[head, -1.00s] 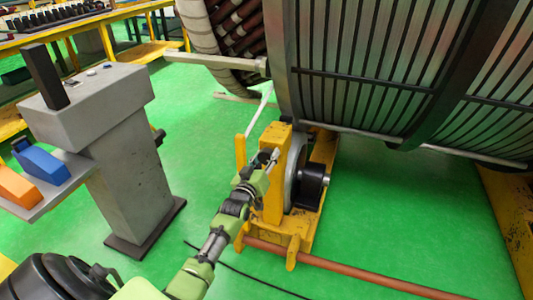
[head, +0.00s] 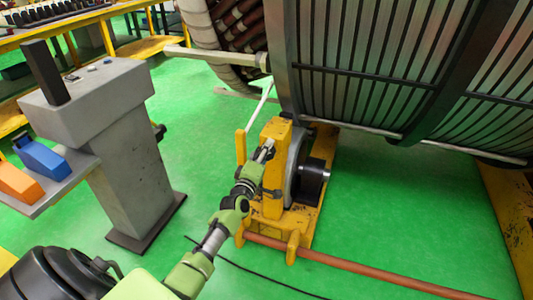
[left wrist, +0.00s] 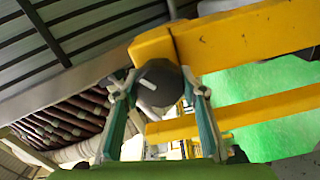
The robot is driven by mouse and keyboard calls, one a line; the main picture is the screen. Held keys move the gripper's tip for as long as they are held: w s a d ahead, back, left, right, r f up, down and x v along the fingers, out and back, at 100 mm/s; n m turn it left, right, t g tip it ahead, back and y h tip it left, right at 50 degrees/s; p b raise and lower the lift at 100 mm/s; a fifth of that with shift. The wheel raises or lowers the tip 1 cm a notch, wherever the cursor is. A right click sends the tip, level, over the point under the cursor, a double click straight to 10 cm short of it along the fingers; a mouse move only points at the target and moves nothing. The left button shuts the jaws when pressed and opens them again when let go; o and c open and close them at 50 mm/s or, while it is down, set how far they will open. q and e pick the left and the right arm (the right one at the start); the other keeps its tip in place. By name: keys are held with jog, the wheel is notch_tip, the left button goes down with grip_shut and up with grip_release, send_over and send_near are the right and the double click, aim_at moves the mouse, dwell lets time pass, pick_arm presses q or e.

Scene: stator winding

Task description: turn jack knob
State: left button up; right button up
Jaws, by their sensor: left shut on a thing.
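The yellow jack (head: 273,190) stands on the green floor beneath the large slatted cylinder. In the left wrist view a dark round knob (left wrist: 157,84) with a pale mark sits at the end of a yellow beam (left wrist: 235,36). My left gripper (head: 268,146) reaches the upper left side of the jack. In the left wrist view its two fingers (left wrist: 158,92) lie on either side of the knob and are shut on it. The knob is too small and covered to make out in the head view. My right gripper is not in view.
The slatted stator cylinder (head: 390,60) hangs over the jack. A grey pedestal (head: 135,180) with a shelf holding blue and orange blocks stands on the left. A reddish pipe (head: 360,270) and a black cable cross the floor.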

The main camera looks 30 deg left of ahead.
pick_arm(q)
jog(key=shift+f+n, duration=0.15)
jog(key=shift+n, duration=0.35)
jog(key=n+b, duration=0.1)
jog(key=n, duration=0.2)
jog(key=shift+n, duration=0.3)
jog(key=n, duration=0.5)
jog(key=shift+d+n+b, duration=0.1)
jog(key=shift+n+b, duration=0.2)
jog(key=shift+b, duration=0.1)
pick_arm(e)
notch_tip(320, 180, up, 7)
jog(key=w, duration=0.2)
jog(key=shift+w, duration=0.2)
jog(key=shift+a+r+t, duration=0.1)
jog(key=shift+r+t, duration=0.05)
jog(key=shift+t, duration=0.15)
pick_arm(q)
jog(key=o, duration=1.1)
jog(key=shift+o, duration=0.2)
